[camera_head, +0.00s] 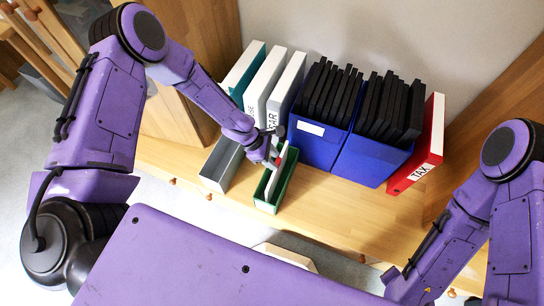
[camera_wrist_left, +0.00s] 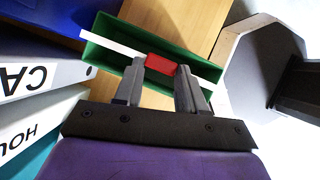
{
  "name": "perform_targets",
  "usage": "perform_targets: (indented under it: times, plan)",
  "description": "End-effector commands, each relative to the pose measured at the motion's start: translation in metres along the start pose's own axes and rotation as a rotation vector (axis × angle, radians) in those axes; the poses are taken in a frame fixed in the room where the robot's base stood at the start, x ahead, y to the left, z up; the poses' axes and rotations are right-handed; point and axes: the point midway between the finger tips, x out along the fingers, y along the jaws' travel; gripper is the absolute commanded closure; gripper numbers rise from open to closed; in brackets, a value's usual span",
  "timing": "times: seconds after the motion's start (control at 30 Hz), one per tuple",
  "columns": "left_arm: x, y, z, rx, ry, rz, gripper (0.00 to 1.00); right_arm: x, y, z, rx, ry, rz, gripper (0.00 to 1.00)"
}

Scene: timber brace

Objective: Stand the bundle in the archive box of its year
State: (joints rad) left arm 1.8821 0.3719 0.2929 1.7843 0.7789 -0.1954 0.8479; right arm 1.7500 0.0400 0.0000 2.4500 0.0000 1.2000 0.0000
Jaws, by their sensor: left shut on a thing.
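A thin white bundle (camera_head: 279,176) with a red part (camera_wrist_left: 160,64) around its middle is held on edge by my left gripper (camera_head: 277,154). In the left wrist view the two fingers (camera_wrist_left: 160,68) are shut on the bundle at the red part. The bundle is over or inside an open green box (camera_head: 268,207), running roughly along its length; its lower edge is hidden, so I cannot tell whether it touches the floor. A grey open box (camera_head: 213,183) stands to the left. No year is readable on either box. My right gripper is outside the view.
Binders (camera_head: 262,88) with printed spines stand behind the boxes. Blue holders (camera_head: 317,151) with black folders stand to the right, then a red TAX binder (camera_head: 417,167). Bare wooden shelf (camera_head: 320,205) lies right of the green box. A pale octagonal object (camera_wrist_left: 262,62) shows in the wrist view.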

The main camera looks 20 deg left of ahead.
Motion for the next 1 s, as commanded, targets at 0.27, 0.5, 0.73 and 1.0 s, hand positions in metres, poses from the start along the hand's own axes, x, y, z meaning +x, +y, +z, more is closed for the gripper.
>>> perform_targets:
  times: [0.27, 0.5, 0.73, 1.0]
  plan:
    - [0.011, 0.001, -0.006, 0.0, -0.001, 0.001, 1.0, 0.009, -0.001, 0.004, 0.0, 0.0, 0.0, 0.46]
    - [0.019, 0.001, -0.01, 0.001, -0.001, 0.001, 1.0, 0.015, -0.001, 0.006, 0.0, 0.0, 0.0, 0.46]
    - [0.02, 0.001, -0.011, 0.001, -0.001, 0.001, 1.0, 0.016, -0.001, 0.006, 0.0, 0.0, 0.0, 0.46]
    - [0.02, 0.001, -0.011, 0.001, -0.001, 0.001, 0.31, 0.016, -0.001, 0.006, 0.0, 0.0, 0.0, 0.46]
